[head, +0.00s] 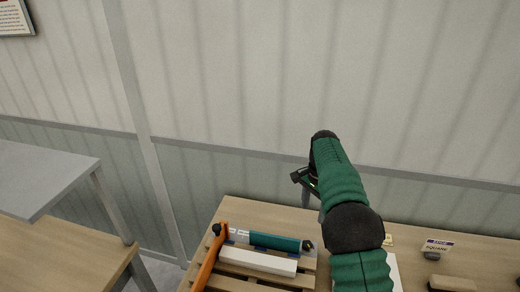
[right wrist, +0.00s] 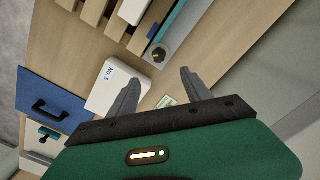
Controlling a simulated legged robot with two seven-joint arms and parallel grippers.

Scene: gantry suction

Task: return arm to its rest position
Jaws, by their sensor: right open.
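My right arm (head: 340,185), with green sleeves and black joints, reaches up over the table from the lower right in the head view. Its gripper (head: 306,190) is partly hidden behind the arm and hangs over the table's back part. My left arm and gripper are not in view.
A white box (right wrist: 104,88) and blue panel (right wrist: 50,100) show below the gripper.

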